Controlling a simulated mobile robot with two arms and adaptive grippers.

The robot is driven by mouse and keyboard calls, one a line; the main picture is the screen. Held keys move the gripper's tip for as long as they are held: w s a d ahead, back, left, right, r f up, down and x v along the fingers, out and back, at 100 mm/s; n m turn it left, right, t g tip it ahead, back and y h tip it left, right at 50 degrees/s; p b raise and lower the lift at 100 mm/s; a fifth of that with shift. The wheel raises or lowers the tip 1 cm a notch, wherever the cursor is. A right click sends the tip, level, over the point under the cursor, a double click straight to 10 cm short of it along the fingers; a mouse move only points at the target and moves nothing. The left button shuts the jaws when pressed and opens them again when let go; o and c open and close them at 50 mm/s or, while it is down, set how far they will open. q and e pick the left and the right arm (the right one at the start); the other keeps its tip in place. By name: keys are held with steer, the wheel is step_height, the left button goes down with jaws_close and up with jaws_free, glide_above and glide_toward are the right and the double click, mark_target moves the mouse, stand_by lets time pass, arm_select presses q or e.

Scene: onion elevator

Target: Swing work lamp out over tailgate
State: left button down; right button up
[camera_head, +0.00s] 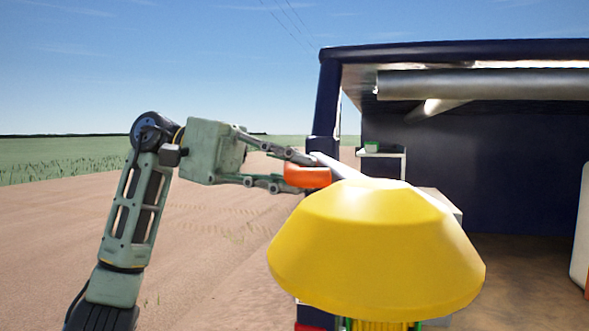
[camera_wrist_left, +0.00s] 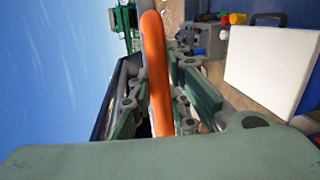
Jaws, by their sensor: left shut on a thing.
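The work lamp has a large yellow shade (camera_head: 375,245) that fills the lower middle of the head view. A pale lamp arm (camera_head: 338,166) runs from behind the shade up to the left, near the dark corner post. An orange grip (camera_head: 308,177) sits by this arm; in the left wrist view it is a long orange bar (camera_wrist_left: 155,65) between my fingers. My left gripper (camera_head: 298,171) comes in from the left and is shut on the orange grip. The shade hides much of the lamp's mounting and whatever lies below it. My right gripper is out of view.
The open dark vehicle body (camera_head: 325,105) stands right of centre, with a grey roll (camera_head: 480,84) under its roof. The wrist view shows a white case (camera_wrist_left: 268,68) and small coloured items (camera_wrist_left: 235,18). Bare ground (camera_head: 215,235) lies open at left.

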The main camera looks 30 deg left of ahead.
arm_select(q)
steer(key=c, duration=1.6)
jaws_free()
steer(key=shift+a, duration=0.1)
steer(key=shift+c, duration=0.2)
steer(key=shift+a, duration=0.15)
steer(key=v, duration=1.1)
steer(key=shift+a, duration=0.35)
